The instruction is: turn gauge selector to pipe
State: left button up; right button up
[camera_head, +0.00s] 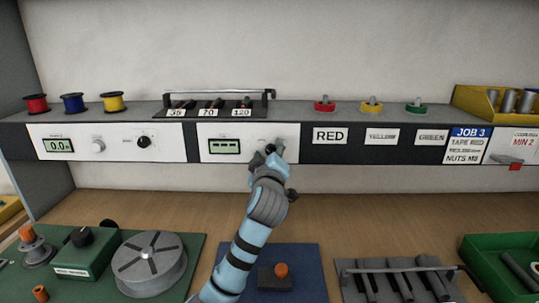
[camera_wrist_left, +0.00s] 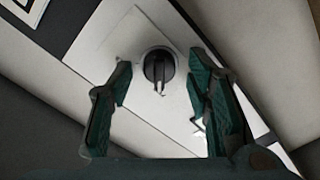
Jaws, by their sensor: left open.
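The gauge selector is a round black knob (camera_wrist_left: 158,66) with a raised grip bar and a light mark at its lower edge in the left wrist view. It sits on a white panel (camera_head: 219,130) with a dashed display (camera_head: 224,146); in the head view my gripper hides most of the knob area. My left gripper (camera_head: 273,153) is in front of the panel's right part. In the wrist view its open green fingers (camera_wrist_left: 160,98) stand either side of the knob, apart from it. Setting labels around the knob are not legible. My right gripper is out of view.
Another white panel to the left has a 0.0 display (camera_head: 58,145) and a black knob (camera_head: 144,142). A rack (camera_head: 219,93) of numbered tools stands on the shelf above. Below are a green mat (camera_head: 198,250), a blue mat (camera_head: 309,253) and a tool rack (camera_head: 397,267).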

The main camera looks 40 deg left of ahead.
pick_arm(q)
jog(key=v, duration=1.2)
